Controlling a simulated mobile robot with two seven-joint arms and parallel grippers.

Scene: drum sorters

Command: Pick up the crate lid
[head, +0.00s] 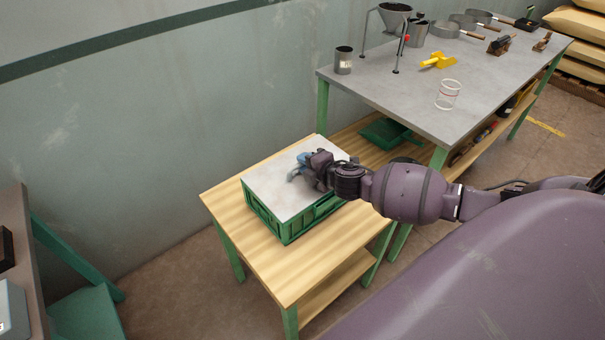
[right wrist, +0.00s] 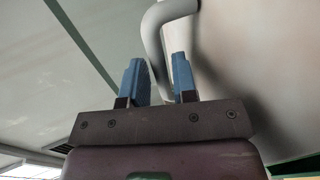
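The crate lid (head: 283,187) is a flat pale grey sheet lying on a green crate (head: 285,225). The crate stands on a low wooden table. My right gripper (head: 296,168) is over the middle of the lid, with its blue fingers pointing left. In the right wrist view, the lid's grey curved handle (right wrist: 152,42) passes between the two blue fingers (right wrist: 160,75). The fingers stand apart, and some gap shows beside the handle. Whether either finger touches it is hard to tell. My left gripper is not in view.
The low wooden table (head: 225,205) has bare wood around the crate. A grey-topped bench (head: 420,85) with a funnel stand, a yellow scoop (head: 437,61) and a clear cup (head: 448,94) stands behind. The wall is close behind the crate.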

